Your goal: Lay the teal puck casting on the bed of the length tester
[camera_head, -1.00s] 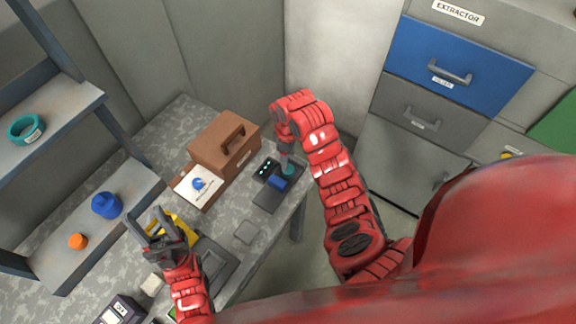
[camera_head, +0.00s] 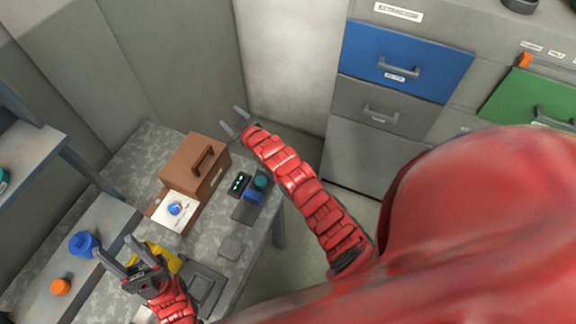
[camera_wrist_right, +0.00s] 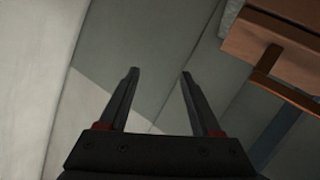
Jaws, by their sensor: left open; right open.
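The teal puck casting (camera_head: 262,183) sits at the far end of the dark length tester (camera_head: 243,212), right beside its blue block (camera_head: 253,197). From this angle I cannot tell exactly how flat it lies on the bed. My right gripper (camera_head: 231,117) is open and empty, beyond and above the tester, apart from the puck. The right wrist view shows its two fingers (camera_wrist_right: 160,72) spread with nothing between them. My left gripper (camera_head: 114,246) is open and empty over the near left part of the table.
A brown box with a handle (camera_head: 184,166) stands left of the tester, close to a white card with a blue knob (camera_head: 175,209). A yellow item (camera_head: 165,258) lies by my left gripper. A shelf with a blue piece (camera_head: 84,244) and an orange piece (camera_head: 60,286) is at left.

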